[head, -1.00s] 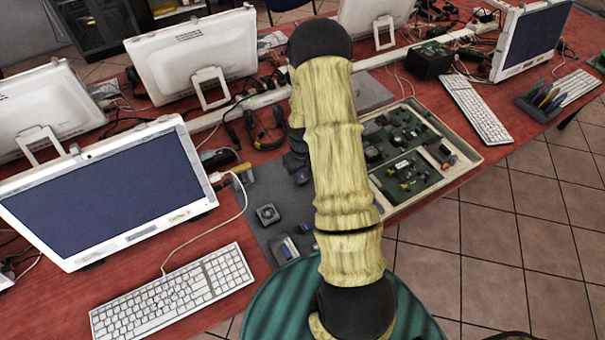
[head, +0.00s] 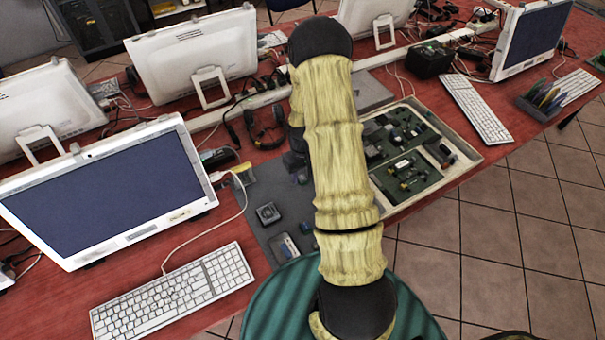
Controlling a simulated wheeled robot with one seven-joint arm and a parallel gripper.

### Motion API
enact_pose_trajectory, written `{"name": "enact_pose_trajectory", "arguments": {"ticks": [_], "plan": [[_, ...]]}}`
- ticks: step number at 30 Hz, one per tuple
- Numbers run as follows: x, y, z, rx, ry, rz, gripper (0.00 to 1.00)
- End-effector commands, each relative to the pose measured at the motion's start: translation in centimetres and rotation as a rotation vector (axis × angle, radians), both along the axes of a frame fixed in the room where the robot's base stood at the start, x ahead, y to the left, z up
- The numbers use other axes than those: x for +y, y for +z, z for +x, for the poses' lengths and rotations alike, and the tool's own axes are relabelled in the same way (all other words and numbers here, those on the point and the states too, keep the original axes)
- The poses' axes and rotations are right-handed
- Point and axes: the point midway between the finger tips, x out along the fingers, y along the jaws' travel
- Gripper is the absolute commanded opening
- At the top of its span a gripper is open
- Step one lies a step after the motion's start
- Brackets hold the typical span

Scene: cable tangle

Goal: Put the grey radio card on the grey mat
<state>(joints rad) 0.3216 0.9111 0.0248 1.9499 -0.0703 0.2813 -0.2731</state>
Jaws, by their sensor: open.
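The grey mat (head: 262,191) lies on the red table left of my arm, partly covered by it. A small square dark part (head: 268,213) and a flat grey piece with a pale label (head: 284,247) lie on the mat. I cannot tell for sure which piece is the grey radio card. My gripper (head: 299,172) shows only as a dark shape at the left edge of my arm, over the mat's upper right area. Its jaws are open; its fingertips are mostly hidden and nothing is clearly seen between them.
A pale tray (head: 471,158) with green circuit boards (head: 408,174) stands right of my arm. A monitor (head: 105,195) and white keyboard (head: 172,294) are left of the mat. A headset (head: 263,128) and loose cables lie behind it. A white cable runs near the mat's left edge.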

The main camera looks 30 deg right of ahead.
Motion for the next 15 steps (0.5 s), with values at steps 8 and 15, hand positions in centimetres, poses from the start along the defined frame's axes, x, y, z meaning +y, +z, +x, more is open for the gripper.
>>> {"name": "enact_pose_trajectory", "arguments": {"ticks": [8, 15], "plan": [[-0.1, 4.0, 0.0, -0.003, -0.001, -0.001, 0.41], [0.0, 8.4, 0.1, -0.004, 0.000, -0.002, 0.41]]}}
